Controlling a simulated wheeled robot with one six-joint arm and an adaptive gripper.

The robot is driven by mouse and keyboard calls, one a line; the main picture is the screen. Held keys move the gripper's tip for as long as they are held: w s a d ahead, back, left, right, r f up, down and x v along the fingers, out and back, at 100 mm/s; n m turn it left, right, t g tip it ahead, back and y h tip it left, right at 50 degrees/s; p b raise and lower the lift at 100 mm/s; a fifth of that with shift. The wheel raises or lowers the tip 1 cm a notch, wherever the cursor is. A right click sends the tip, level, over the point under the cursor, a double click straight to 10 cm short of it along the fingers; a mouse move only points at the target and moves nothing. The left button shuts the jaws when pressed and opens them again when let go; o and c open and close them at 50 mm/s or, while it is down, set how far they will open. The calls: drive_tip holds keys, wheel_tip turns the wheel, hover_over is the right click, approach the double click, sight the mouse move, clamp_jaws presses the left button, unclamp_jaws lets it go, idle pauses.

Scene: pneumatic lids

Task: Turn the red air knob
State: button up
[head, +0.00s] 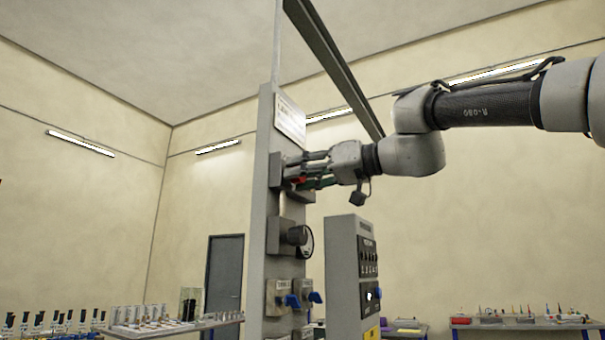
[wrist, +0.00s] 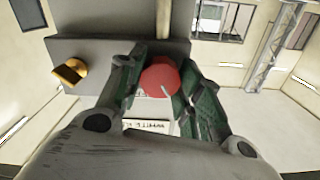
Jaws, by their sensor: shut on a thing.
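The red air knob (wrist: 160,78) shows in the wrist view as a round red knob with a pale mark on its lower right. It sits on a grey housing (wrist: 98,50). My gripper (wrist: 158,86) is shut on the knob, with one finger at its left and one at its right. In the head view, my gripper (head: 296,178) reaches the upper part of the grey column (head: 266,150), and only a little red (head: 301,181) shows between the fingers. The fingers hide most of the knob there.
A grey control cabinet (head: 345,270) stands to the right. A brass fitting (wrist: 70,72) sits left of the knob in the wrist view. A white label (wrist: 148,126) shows below the knob.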

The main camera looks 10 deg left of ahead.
drive_tip(key=m, duration=1.5)
drive_tip(key=shift+f, duration=0.1)
idle(0.6)
drive_tip(key=o, duration=1)
drive_tip(key=shift+w, duration=0.1)
drive_tip(key=shift+d, duration=0.1)
drive_tip(key=v, duration=1.2)
